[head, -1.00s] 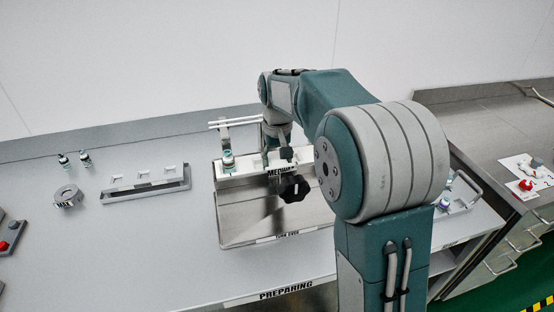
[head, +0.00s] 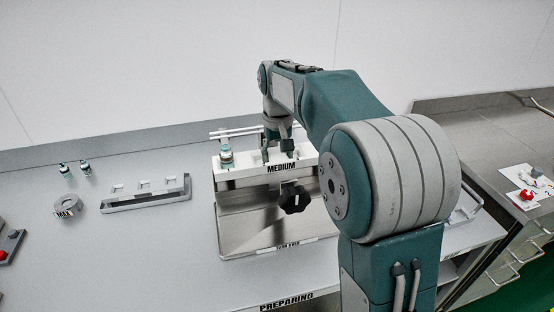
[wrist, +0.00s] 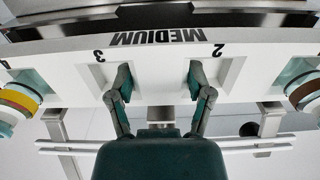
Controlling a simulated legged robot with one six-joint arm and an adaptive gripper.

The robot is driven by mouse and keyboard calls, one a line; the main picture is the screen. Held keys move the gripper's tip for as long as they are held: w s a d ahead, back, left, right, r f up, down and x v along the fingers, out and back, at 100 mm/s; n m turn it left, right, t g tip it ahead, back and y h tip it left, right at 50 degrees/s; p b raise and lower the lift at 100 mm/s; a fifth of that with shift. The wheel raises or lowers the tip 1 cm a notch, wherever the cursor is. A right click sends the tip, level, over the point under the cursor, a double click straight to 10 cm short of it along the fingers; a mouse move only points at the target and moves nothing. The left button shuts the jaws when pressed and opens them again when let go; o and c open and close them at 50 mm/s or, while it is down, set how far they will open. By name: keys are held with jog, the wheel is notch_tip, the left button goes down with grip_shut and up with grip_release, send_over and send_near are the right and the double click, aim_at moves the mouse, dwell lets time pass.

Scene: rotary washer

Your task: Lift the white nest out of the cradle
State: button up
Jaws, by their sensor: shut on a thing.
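The white nest (head: 240,174) is a long white bar lettered MEDIUM, with numbered slots. In the wrist view the nest (wrist: 160,70) spans the picture, with a vial (wrist: 18,103) at its left end and another (wrist: 303,92) at its right. My gripper (wrist: 160,82) has one finger in the opening by 3 and one by 2, closed on the part between them. It also shows in the head view (head: 282,150), partly hidden by my arm. The steel cradle (head: 245,222) with a black knob (head: 294,197) is below the nest. My arm hides the nest's right end.
A grey slotted rack (head: 147,194), a ring-shaped part (head: 68,206) and two vials (head: 75,168) are on the bench to the left. Rails (head: 232,134) run behind the nest. A metal counter (head: 485,140) is on the right.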

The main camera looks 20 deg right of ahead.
jog(key=shift+r, duration=2.35)
